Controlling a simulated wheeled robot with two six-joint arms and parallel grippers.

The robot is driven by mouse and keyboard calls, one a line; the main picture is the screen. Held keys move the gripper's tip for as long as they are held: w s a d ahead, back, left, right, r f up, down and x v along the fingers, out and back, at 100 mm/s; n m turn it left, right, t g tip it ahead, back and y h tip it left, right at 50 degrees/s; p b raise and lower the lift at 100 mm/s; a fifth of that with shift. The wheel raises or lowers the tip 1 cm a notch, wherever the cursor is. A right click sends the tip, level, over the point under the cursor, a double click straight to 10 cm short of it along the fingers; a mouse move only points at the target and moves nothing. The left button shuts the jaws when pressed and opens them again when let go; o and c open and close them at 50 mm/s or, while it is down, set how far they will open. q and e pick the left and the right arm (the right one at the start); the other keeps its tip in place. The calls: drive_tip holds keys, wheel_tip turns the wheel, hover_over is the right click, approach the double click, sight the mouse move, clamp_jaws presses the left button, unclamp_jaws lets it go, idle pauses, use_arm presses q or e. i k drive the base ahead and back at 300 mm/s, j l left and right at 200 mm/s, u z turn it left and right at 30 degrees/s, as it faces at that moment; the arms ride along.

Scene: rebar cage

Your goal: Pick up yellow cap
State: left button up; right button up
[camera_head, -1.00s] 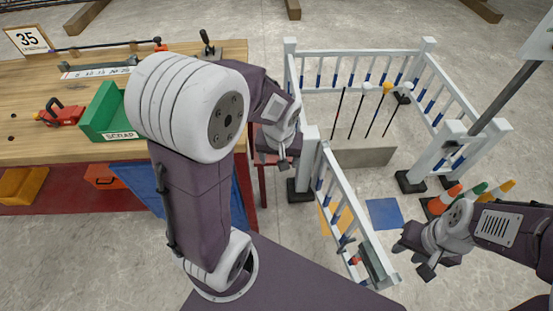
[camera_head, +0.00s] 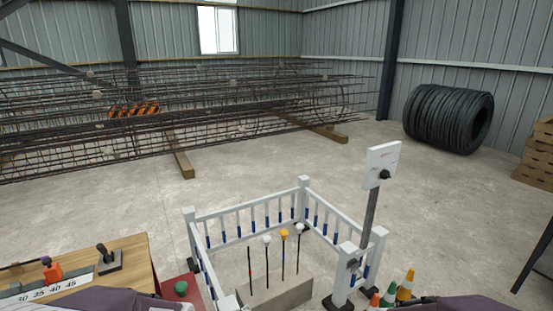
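The yellow cap (camera_head: 284,234) sits on top of an upright dark rod inside a white railed enclosure (camera_head: 303,200). Other rods stand beside it in a grey concrete block (camera_head: 275,298). A white cap (camera_head: 267,240) tops the rod to its left, and a whitish cap (camera_head: 299,229) tops the rod to its right. The leftmost rod (camera_head: 249,268) shows no clear cap. Neither gripper is in view; only purple parts of my arms show along the bottom edge, at left and right.
A wooden bench (camera_head: 135,262) with a black joystick (camera_head: 108,258) stands at lower left, beside a green knob (camera_head: 181,287). A sign post (camera_head: 368,225) and traffic cones (camera_head: 406,286) stand at right. Rebar cages (camera_head: 200,105) and a tire stack (camera_head: 448,120) are behind, across open floor.

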sight(283, 233)
drive_tip(key=l+u, duration=0.2)
drive_tip(key=l, duration=0.25)
drive_tip(key=k+l+u, duration=0.2)
drive_tip(key=l, duration=0.25)
drive_tip(key=l+u, duration=0.2)
drive_tip(key=l, duration=0.25)
drive_tip(key=k+l+u, duration=0.25)
drive_tip(key=l, duration=0.2)
drive_tip(key=l+u, duration=0.2)
drive_tip(key=l, duration=0.2)
drive_tip(key=i+l+u, duration=0.2)
drive_tip(key=l, duration=0.2)
drive_tip(key=i+l+u, duration=0.1)
drive_tip(key=l+u, duration=0.15)
drive_tip(key=l, duration=0.15)
drive_tip(key=i+l+u, duration=0.2)
drive_tip(key=l, duration=0.2)
drive_tip(key=l+u, duration=0.2)
drive_tip(key=l, duration=0.2)
drive_tip(key=i+l+u, duration=0.65)
drive_tip(key=l, duration=0.4)
drive_tip(key=i+l+u, duration=0.2)
drive_tip(key=i+l, duration=0.1)
drive_tip(key=l, duration=0.1)
